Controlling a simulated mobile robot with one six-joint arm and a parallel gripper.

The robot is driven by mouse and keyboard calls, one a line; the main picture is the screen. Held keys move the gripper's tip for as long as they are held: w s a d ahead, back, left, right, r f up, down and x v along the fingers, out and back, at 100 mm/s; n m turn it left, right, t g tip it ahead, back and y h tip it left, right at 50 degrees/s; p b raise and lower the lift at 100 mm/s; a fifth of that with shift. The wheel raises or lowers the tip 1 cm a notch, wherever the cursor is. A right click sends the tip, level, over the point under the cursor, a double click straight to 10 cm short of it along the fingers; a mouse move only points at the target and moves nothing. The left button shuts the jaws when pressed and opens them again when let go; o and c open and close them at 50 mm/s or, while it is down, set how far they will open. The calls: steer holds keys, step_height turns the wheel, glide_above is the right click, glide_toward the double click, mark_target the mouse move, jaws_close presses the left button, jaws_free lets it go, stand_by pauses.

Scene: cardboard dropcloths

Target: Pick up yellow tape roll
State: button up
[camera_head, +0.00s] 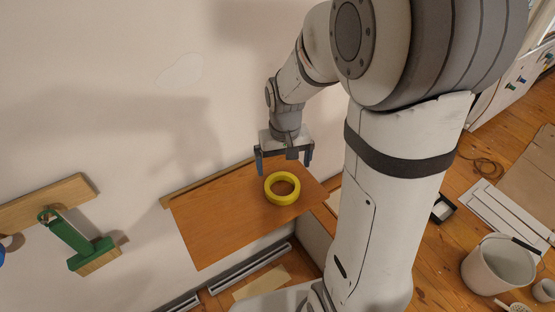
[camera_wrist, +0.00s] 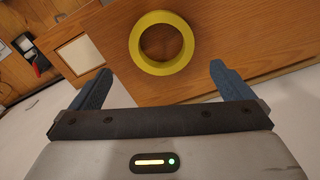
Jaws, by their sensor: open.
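The yellow tape roll (camera_head: 282,189) lies flat on a brown wooden shelf (camera_head: 205,230) against the wall. In the wrist view the yellow tape roll (camera_wrist: 161,43) shows whole, with its open centre facing the camera, beyond and between the fingers. My gripper (camera_head: 284,164) is over the shelf near the roll, fingers spread. In the wrist view my gripper (camera_wrist: 158,84) is open with nothing between its blue fingers. The fingers appear apart from the roll; the exact gap is hard to tell.
A green tool (camera_head: 75,240) hangs at a wooden wall board (camera_head: 45,203) on the left. A white bucket (camera_head: 498,264) stands on the wooden floor at the right. A radiator-like grille (camera_head: 240,275) is below the shelf. The shelf's left part is clear.

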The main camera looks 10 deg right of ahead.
mark_target(282, 189)
steer(key=f, duration=0.8)
steer(key=shift+w+a+f, duration=0.1)
steer(key=shift+w+f, duration=0.15)
steer(key=shift+c, duration=0.3)
steer(key=c, duration=0.8)
steer(key=shift+r, duration=0.1)
